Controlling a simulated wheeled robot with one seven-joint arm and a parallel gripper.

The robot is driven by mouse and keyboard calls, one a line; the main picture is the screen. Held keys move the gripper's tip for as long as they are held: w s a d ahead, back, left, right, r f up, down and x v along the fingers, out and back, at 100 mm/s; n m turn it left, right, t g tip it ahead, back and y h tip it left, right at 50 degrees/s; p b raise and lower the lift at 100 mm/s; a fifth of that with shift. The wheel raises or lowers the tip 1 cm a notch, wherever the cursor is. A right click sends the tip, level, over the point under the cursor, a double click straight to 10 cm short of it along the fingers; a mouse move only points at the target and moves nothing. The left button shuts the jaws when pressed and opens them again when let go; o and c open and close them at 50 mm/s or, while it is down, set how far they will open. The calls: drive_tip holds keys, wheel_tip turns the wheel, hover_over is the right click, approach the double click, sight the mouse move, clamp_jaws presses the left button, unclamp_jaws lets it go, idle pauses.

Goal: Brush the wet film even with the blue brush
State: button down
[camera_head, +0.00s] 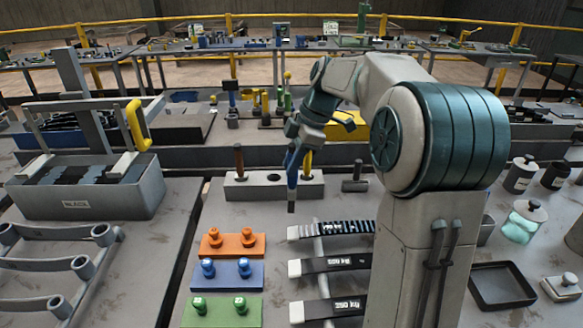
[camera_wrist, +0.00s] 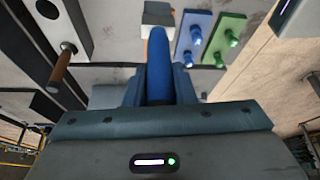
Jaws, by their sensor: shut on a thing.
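My gripper (camera_head: 292,160) is shut on the blue brush (camera_head: 292,178), which hangs down with its dark tip free in the air in front of the tool block (camera_head: 262,191). In the wrist view the brush's blue handle (camera_wrist: 158,62) stands between the two fingers. Three dark leaf strips with pale ends lie on a rack to the right of the brush. The farthest strip (camera_head: 335,229) has an uneven black and white striped coating, which looks like the film. The middle strip (camera_head: 335,264) and nearest strip (camera_head: 338,308) look plain dark with labels. My arm hides their right ends.
The block holds a brown-handled tool (camera_head: 238,160) and a yellow-handled tool (camera_head: 307,162), with an empty hole between. Orange (camera_head: 232,246), blue (camera_head: 228,275) and green (camera_head: 222,313) peg plates stand at front. Jars (camera_head: 519,177) and a black tray (camera_head: 500,286) are right; a grey bin (camera_head: 90,205) is left.

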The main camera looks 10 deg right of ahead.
sight(293, 192)
drive_tip(key=shift+a+p, duration=0.1)
drive_tip(key=shift+p, duration=0.5)
drive_tip(key=shift+f+h, duration=0.15)
drive_tip(key=shift+h, duration=0.15)
drive_tip(key=shift+f, duration=0.1)
drive_tip(key=shift+f+b, duration=2.7)
drive_tip(key=shift+f, duration=0.75)
drive_tip(key=shift+f+b, duration=0.7)
drive_tip(key=shift+f, duration=0.15)
drive_tip(key=shift+d, duration=0.2)
